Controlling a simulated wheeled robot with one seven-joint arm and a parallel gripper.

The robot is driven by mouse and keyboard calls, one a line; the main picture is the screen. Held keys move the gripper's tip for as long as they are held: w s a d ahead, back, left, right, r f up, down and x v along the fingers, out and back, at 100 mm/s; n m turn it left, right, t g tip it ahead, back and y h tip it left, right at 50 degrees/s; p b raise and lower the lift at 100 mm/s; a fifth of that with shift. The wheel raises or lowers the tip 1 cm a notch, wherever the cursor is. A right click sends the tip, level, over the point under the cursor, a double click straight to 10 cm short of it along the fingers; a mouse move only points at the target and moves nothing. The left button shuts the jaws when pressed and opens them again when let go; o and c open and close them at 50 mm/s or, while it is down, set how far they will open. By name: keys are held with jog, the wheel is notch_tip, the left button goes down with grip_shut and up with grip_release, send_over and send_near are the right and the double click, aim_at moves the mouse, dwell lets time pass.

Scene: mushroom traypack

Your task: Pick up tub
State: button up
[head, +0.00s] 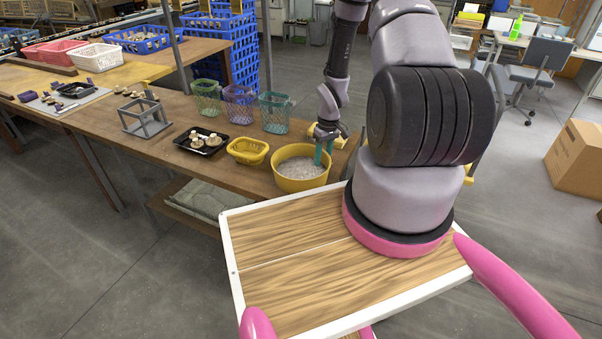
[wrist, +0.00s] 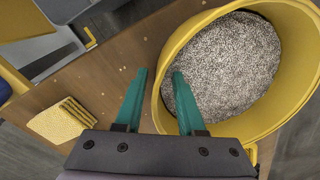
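The tub (head: 300,184) is round and yellow, filled with pale grey speckled granules, and stands at the right front of the wooden bench. It also fills the upper right of the wrist view (wrist: 298,75). My gripper (head: 323,152) is at the tub's right side in the head view. Its two teal fingers are apart and hold nothing. In the wrist view my gripper (wrist: 160,76) straddles the near rim, with one finger outside the wall and the other over the granules. I cannot tell whether either finger touches the tub.
A small yellow basket (head: 248,151) stands just left of the tub. A black tray (head: 186,147) with mushrooms is further left. Green, purple and teal mesh baskets (head: 239,103) stand behind. A yellow sponge (wrist: 62,121) lies on the bench (wrist: 118,62) beside my gripper.

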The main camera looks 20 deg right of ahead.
grip_shut()
dwell(1.3)
